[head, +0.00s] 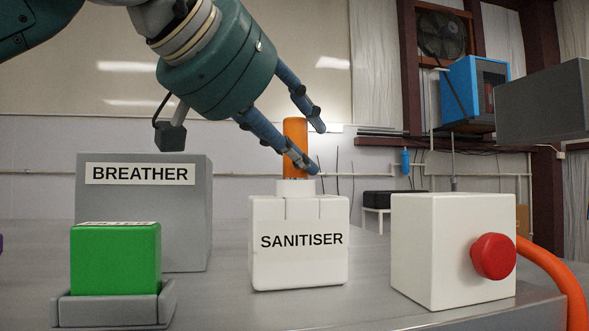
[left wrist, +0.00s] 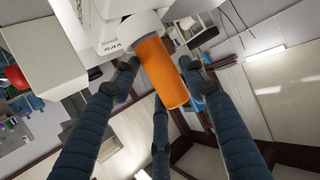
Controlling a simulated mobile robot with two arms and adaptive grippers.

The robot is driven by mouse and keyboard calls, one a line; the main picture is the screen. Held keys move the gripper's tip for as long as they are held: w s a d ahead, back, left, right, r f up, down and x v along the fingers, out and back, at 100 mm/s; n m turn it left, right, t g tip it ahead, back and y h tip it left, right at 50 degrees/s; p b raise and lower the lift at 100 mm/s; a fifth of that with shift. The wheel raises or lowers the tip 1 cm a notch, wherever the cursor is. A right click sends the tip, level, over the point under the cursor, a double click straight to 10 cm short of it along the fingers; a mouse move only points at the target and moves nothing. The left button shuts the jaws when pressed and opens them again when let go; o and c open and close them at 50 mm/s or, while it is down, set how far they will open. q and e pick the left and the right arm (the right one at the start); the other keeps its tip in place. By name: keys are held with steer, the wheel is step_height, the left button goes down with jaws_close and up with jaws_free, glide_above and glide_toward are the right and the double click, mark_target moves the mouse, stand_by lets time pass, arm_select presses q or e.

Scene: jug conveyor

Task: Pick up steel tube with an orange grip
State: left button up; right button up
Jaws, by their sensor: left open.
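The orange grip (head: 294,150) stands upright in the neck of the white SANITISER jug (head: 300,265). No bare steel of the tube shows; the part below the grip is hidden in the jug. My left gripper (head: 309,150) comes in from the upper left, tilted down, with its blue fingers spread at the grip. One finger crosses in front of the grip's lower part. In the left wrist view the grip (left wrist: 163,72) lies between the open fingers, which are not closed on it. Contact cannot be told. My right gripper is not in view.
A grey BREATHER box (head: 145,225) stands left of the jug, behind a green block (head: 115,262) in a grey holder (head: 115,308). A white box (head: 430,250) with a red button (head: 493,256) and an orange hose (head: 562,275) stand at right. The air above the jug's right is free.

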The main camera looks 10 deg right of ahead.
arm_select(q)
steer(key=shift+w+d+f, duration=0.25)
steer(key=shift+w+d, duration=0.15)
steer(key=shift+d, duration=0.05)
steer(key=shift+s+a, duration=0.1)
steer(key=shift+a, duration=0.05)
steer(key=c, duration=0.9)
steer(key=shift+r, duration=0.1)
steer(key=shift+c, duration=0.2)
steer(key=shift+r, duration=0.1)
